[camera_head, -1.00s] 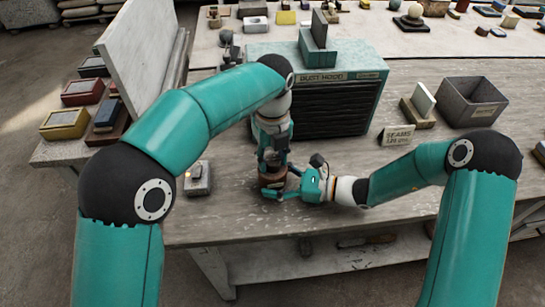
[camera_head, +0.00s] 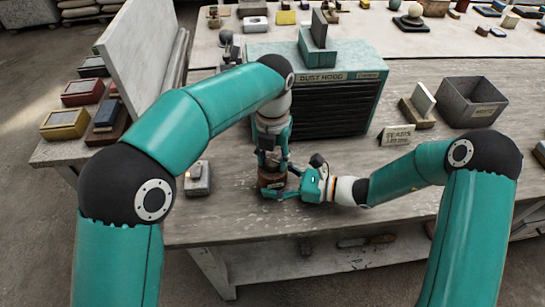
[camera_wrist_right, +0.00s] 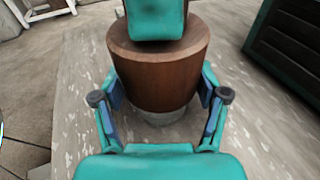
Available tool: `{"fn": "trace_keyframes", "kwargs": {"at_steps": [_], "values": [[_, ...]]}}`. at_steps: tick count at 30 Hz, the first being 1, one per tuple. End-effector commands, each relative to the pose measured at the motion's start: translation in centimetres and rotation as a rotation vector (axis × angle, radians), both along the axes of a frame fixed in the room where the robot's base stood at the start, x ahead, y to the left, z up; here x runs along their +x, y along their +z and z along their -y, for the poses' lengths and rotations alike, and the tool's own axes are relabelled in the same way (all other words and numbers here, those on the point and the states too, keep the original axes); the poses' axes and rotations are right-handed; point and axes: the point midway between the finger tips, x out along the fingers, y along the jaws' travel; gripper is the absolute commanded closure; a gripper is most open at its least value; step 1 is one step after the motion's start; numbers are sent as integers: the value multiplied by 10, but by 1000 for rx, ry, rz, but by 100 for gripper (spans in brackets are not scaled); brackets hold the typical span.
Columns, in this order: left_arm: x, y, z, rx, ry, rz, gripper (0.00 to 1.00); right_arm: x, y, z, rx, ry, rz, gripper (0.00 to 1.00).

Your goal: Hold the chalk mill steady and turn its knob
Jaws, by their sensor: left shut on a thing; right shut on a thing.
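The chalk mill (camera_head: 271,181) is a brown, wood-like cylinder standing upright near the front edge of the table. In the right wrist view the mill (camera_wrist_right: 158,72) shows a grey foot beneath its brown body. My right gripper (camera_head: 289,186) reaches it from the right, low down, and its fingers (camera_wrist_right: 160,100) are shut around the body from both sides. My left gripper (camera_head: 272,160) comes down from above and is shut at the top of the mill. The knob is hidden by the left gripper in both views.
A teal dust hood (camera_head: 335,105) with dark slats stands just behind the mill. A small grey block (camera_head: 198,180) lies to the left. A grey bin (camera_head: 472,103) and a sign (camera_head: 397,136) stand to the right. The table's front right is clear.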

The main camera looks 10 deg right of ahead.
Motion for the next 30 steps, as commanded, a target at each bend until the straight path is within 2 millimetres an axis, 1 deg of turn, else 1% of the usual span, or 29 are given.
{"fn": "trace_keyframes", "kwargs": {"at_steps": [1,14,15,19,20,30], "values": [[1,0,0,-1,-7,4,94,-2,-1,-1,-1,7,-4,63],[1,0,0,-1,-18,4,94,-2,-1,-1,-1,7,-4,63],[1,0,0,-1,-18,4,58,-2,-1,-1,-1,7,-4,63],[1,0,0,0,-18,3,36,-2,-1,-1,0,4,-4,63],[1,0,0,0,-18,3,34,-2,-1,-1,0,4,-4,63],[0,2,0,0,-18,1,34,-1,-1,0,-1,2,-4,63]]}}
